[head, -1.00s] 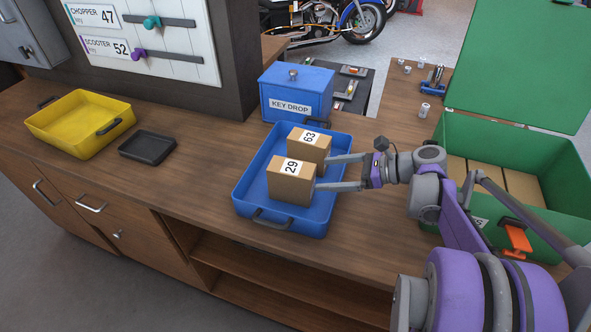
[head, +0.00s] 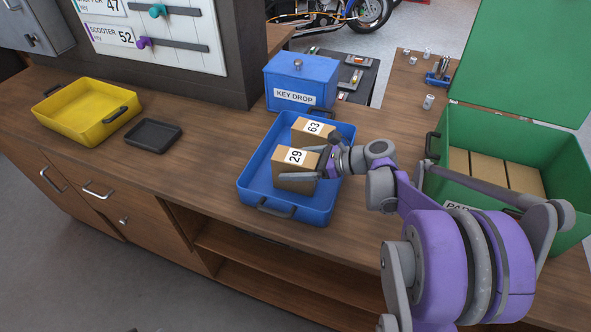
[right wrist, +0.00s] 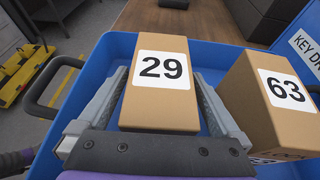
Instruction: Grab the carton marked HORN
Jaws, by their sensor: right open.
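Two brown cartons stand upright in a blue tray (head: 252,186). One has a white label "29" (head: 294,181) and the other "63" (head: 304,135). In the right wrist view, the 63 carton (right wrist: 247,110) shows part of a word, "LOCK", low on its side. I can read no HORN on any carton. My right gripper (head: 312,162) is open, and in the right wrist view its fingers lie on either side of the 29 carton (right wrist: 160,107). I cannot tell whether they touch it. My left gripper is out of view.
A blue KEY DROP box (head: 300,82) stands behind the tray. A green open-lidded bin (head: 480,140) with several cartons is at the right. A yellow tray (head: 72,122) and a small black tray (head: 153,135) are at the left. Counter between black and blue trays is clear.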

